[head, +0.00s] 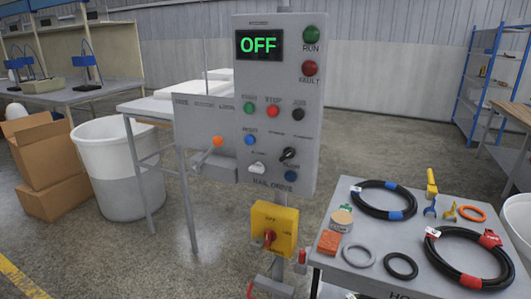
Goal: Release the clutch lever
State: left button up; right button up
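A lever with an orange knob (216,142), likely the clutch lever, sits on a grey box (190,127) at the left side of the grey control panel (250,95). Its short shaft leans up to the right. Small labels above it are too blurred to read surely. The panel's display (259,45) reads OFF in green. Neither of my grippers is in view.
A yellow switch box (274,229) with a red knob is below the panel. A small table (350,280) with hoses, rings and tools stands at right. A white bin (115,165) and cardboard boxes (45,165) are at left. Floor shows behind the panel.

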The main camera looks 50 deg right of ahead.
aim_at(217, 141)
jog(key=z, duration=1.05)
